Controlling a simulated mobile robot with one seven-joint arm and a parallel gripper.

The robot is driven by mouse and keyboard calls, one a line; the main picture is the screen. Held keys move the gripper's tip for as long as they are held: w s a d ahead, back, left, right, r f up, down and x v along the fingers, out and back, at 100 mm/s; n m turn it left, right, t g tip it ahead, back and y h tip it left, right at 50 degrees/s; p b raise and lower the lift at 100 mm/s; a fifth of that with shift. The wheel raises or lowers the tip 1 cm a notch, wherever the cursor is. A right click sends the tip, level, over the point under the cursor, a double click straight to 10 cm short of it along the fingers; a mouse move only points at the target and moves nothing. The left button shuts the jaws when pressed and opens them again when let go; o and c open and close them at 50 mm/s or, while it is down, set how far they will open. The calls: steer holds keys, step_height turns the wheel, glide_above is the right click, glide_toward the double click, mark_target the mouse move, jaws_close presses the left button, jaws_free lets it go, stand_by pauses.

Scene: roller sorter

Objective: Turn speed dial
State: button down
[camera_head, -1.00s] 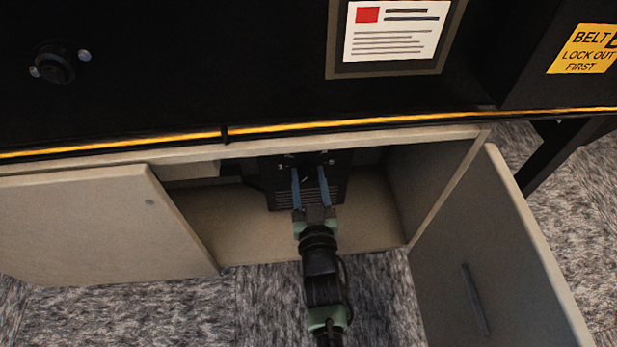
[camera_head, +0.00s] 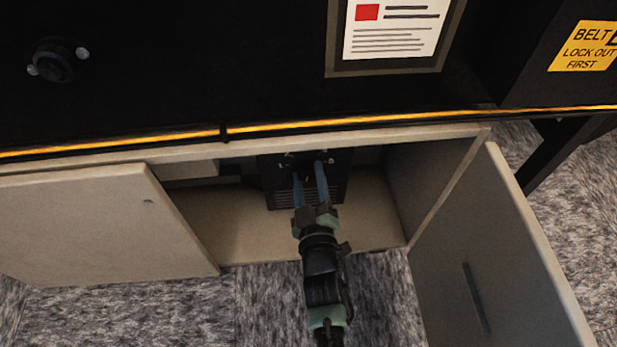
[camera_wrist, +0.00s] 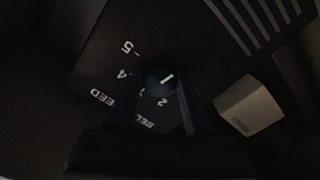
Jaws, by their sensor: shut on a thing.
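The speed dial (camera_wrist: 160,82) is a small dark round knob with a white pointer line, on a black control box (camera_wrist: 105,60). White numerals including 2, 4 and 5 and partly covered lettering surround it. My gripper (camera_wrist: 160,92) is shut on the dial, one blue finger on each side. In the head view, my gripper (camera_head: 309,172) reaches into the open cabinet to the front of the black box (camera_head: 336,188). The dial cannot be made out there. The pointer's exact reading is hard to tell, since the fingers cover some marks.
The cabinet's right door (camera_head: 500,255) stands open. A left panel (camera_head: 95,225) covers the other side. A pale block-like part (camera_wrist: 250,106) sits right of the dial. A black machine body (camera_head: 200,70) with an orange stripe overhangs above.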

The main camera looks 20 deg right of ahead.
steer(key=shift+n, duration=0.9)
steer(key=shift+c, duration=1.4)
jaws_free()
steer(key=p+v, duration=0.4)
steer(key=v, duration=0.9)
steer(key=shift+p, duration=0.35)
